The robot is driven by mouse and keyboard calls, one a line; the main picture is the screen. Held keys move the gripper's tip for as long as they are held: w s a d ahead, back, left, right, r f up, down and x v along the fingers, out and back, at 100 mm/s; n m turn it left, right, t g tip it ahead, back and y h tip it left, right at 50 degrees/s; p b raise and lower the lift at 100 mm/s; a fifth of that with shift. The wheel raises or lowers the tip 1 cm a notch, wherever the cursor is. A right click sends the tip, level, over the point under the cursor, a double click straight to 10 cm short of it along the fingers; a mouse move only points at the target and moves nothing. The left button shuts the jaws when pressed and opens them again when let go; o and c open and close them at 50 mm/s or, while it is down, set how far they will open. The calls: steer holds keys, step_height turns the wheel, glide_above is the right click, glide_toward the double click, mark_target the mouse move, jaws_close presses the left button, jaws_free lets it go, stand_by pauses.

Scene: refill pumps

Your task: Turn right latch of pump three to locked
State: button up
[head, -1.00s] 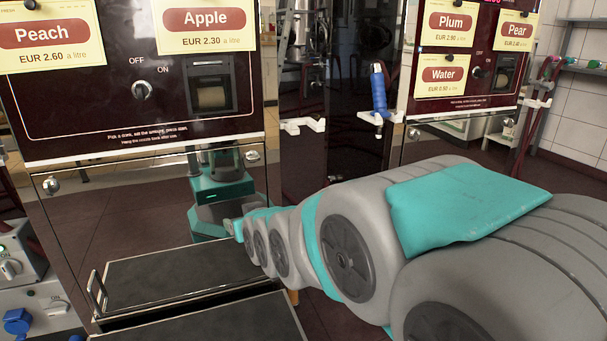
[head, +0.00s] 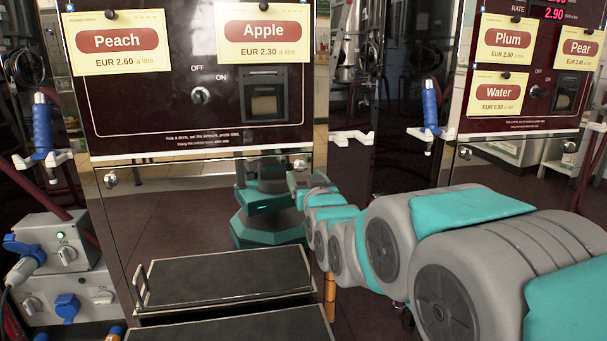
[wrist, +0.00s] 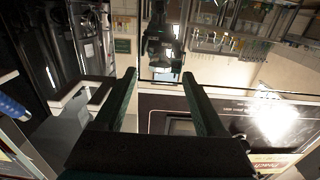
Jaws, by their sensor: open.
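The pump with Peach and Apple signs (head: 190,75) faces me; no pump number is readable. Its shiny lower panel (head: 170,225) has a left latch (head: 111,180) and a right latch (head: 300,164), both small round metal pieces at its upper corners. Their lock positions are too small to tell. My gripper (head: 293,182) is just below the right latch in the head view; contact cannot be told. In the wrist view my gripper (wrist: 159,78) is open, its two dark fingers apart with nothing visibly held.
A step (head: 230,275) juts out below the panel. A grey socket box (head: 60,245) with blue plugs stands at left. Blue nozzles hang at left (head: 42,125) and right (head: 431,105). The Plum, Pear and Water pump (head: 520,120) stands at right.

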mark_target(301, 171)
steer(key=shift+x, duration=1.55)
steer(key=shift+c, duration=0.2)
jaws_close()
